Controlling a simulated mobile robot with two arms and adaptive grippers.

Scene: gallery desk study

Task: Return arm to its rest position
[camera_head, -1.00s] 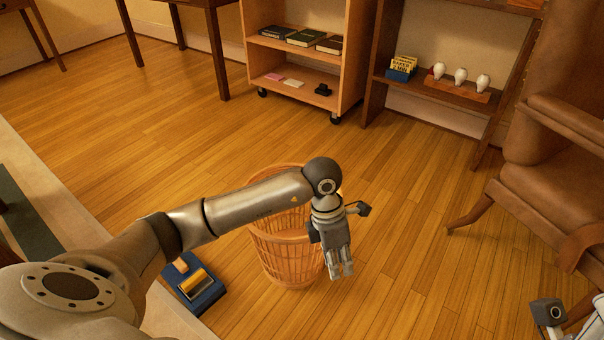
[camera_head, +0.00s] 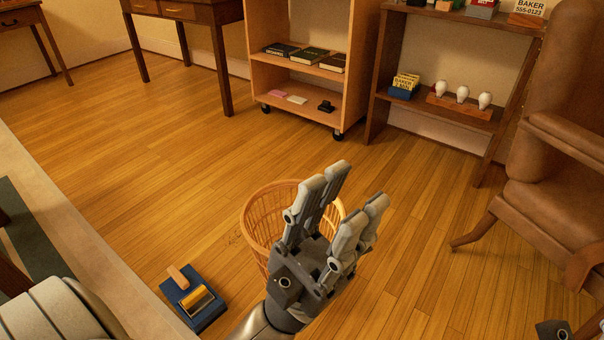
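My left gripper (camera_head: 352,190) is in the lower middle of the head view. Its grey fingers point up and away from me, spread apart with a gap between them. I see nothing held in it. It overlaps the right part of a round woven wastebasket (camera_head: 262,222) on the floor and hides part of it; I cannot tell if they touch. Of my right arm only a small dark part shows at the bottom right edge; its fingers are out of view.
A blue object with a yellow part (camera_head: 203,308) lies on the floor left of the basket. A brown armchair (camera_head: 555,200) stands at right. A wheeled shelf cart (camera_head: 340,95) and a dark bookcase (camera_head: 377,115) stand at the back. Open wood floor (camera_head: 150,180) lies left of the basket.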

